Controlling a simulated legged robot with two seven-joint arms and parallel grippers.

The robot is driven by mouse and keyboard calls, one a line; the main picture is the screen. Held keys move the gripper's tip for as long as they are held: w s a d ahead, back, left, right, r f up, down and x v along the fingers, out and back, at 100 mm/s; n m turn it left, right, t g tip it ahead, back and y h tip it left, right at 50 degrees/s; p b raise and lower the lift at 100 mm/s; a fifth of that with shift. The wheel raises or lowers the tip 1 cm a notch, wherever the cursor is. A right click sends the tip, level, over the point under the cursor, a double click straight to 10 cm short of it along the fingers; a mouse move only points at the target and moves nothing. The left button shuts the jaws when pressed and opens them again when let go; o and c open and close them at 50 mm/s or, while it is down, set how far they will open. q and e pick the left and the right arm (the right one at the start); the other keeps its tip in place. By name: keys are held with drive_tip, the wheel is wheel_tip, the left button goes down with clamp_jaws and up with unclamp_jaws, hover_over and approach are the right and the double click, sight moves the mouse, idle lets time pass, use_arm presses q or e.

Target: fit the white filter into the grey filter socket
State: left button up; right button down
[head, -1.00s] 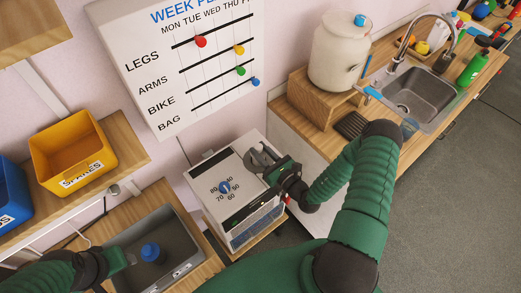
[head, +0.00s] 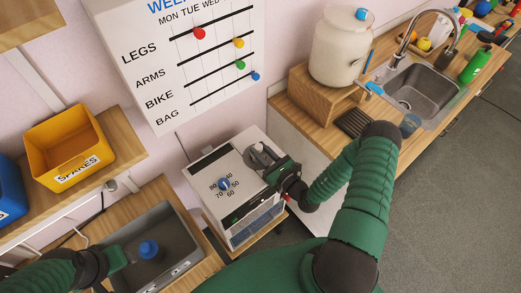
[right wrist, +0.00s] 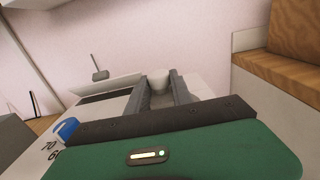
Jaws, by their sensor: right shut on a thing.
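My right gripper (head: 262,155) is over the back right of the white machine's top (head: 213,165). In the right wrist view its two grey fingers (right wrist: 160,92) are shut on a small white rounded thing, which looks like the white filter (right wrist: 158,78). Only its upper part shows between the fingers. I cannot make out the grey filter socket; the gripper hides part of the machine top, so I cannot tell whether the filter touches it. My left gripper (head: 120,258) is at the grey bin at lower left, beside a blue-capped bottle (head: 149,249); its jaws are unclear.
A blue dial (head: 224,184) with numbers is on the machine, left of my right gripper. A wooden stand (head: 317,95) with a large jar and a sink counter are to the right. A yellow bin (head: 69,172) stands on the left shelf. A wall chart rises behind.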

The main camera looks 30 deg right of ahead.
drive_tip(key=shift+f, duration=0.3)
drive_tip(key=c, duration=1.1)
unclamp_jaws()
drive_tip(key=shift+o, duration=0.2)
drive_tip(key=s+d+b, duration=0.1)
drive_tip(key=s+b, duration=0.2)
drive_tip(key=s, duration=1.3)
drive_tip(key=shift+s+d, duration=0.25)
drive_tip(key=shift+s, duration=0.1)
